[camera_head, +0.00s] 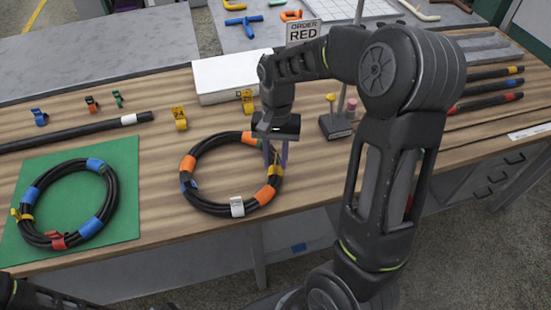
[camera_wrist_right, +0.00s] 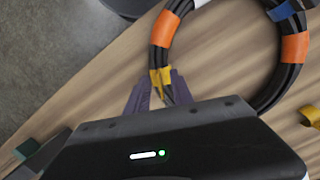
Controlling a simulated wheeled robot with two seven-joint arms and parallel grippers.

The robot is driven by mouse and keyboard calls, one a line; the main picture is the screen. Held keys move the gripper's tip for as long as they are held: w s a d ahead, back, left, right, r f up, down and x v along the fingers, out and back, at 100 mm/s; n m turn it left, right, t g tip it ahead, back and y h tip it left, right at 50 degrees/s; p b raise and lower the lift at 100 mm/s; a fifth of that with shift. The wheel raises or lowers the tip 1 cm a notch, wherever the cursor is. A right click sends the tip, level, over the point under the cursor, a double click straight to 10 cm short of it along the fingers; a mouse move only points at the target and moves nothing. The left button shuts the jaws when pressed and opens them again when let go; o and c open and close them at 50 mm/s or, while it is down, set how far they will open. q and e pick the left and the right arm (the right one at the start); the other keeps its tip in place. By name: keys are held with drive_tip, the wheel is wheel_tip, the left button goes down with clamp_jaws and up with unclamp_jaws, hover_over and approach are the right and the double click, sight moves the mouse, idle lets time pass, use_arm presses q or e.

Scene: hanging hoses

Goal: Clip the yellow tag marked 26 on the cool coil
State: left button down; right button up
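A black coil with blue bands (camera_head: 108,207) lies on a green mat at the left; it also carries a red and a yellow tag. A second black coil with orange bands (camera_head: 200,206) lies on the bare wood to its right. My right gripper (camera_head: 276,160) reaches down at that coil's right side. Its purple fingers straddle a yellow tag there; the right wrist view shows this tag (camera_wrist_right: 160,80) on the hose between the fingertips. Whether the fingers press on it is unclear. Two loose yellow tags (camera_head: 180,118) (camera_head: 247,101) stand behind. Their numbers are unreadable. My left gripper is out of view.
A green mat (camera_head: 125,160) lies under the left coil. Behind are a white box (camera_head: 228,77), a sign reading ORDER RED (camera_head: 303,33) and a small dark stand (camera_head: 335,126). A black hose (camera_head: 75,131) lies at the left; several more lie at the right.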

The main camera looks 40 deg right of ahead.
drive_tip(key=r, duration=0.7)
drive_tip(key=shift+w+d+r, duration=0.15)
drive_tip(key=shift+w+d, duration=0.2)
drive_tip(key=shift+w, duration=0.05)
